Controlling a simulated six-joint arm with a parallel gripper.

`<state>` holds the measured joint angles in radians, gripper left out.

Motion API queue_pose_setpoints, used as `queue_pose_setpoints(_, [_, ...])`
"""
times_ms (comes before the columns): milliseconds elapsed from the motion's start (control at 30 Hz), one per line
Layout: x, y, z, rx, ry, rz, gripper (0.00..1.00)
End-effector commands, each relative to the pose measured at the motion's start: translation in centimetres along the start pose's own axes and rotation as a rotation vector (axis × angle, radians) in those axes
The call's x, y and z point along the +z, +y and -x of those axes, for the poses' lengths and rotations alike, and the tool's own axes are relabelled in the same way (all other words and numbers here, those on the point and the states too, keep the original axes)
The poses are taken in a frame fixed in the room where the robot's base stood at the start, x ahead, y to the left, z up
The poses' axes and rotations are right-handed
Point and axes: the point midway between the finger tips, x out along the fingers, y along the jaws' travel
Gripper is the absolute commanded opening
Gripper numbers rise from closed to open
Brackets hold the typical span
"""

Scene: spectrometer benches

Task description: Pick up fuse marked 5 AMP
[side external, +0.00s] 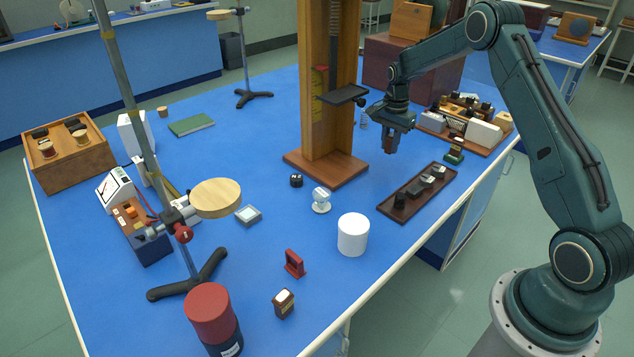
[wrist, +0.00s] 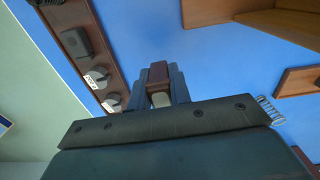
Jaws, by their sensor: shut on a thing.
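My gripper (side external: 389,146) hangs above the bench, behind the dark tray in the side view. In the wrist view its fingers (wrist: 157,88) are shut on a small reddish-brown block (wrist: 158,72) with a pale part low between them. I cannot read a 5 AMP mark on this block, as the fingers hide much of it. A long dark brown tray (side external: 386,208) holds several black and grey blocks, and also shows in the wrist view (wrist: 68,20). Two of its blocks carry white labels (wrist: 97,78), too small to read. A dark brown block with a pale top (side external: 283,303) stands at the front.
A tall wooden stand (side external: 335,165) rises left of my gripper. A crowded wooden tray (side external: 465,140) lies behind right, with a green-based piece (side external: 455,153) near it. A white cylinder (side external: 353,236) and red holder (side external: 293,263) stand nearer. Blue bench beneath my gripper is clear.

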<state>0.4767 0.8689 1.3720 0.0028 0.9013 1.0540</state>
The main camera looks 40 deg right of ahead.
Motion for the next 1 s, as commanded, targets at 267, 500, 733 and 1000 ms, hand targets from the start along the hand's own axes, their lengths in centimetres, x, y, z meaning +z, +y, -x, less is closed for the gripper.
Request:
queue_pose_setpoints(267, [-0.1,-0.1,6.3,-0.005,0.002,0.000,0.00])
queue_pose_setpoints(500, [-0.1,-0.1,10.7,-0.005,0.001,0.000,0.00])
queue_pose_setpoints(733, [-0.1,0.0,13.0,-0.003,0.000,0.000,0.00])
queue_pose_setpoints(1000, [0.0,0.0,13.5,-0.002,-0.001,0.000,0.00])
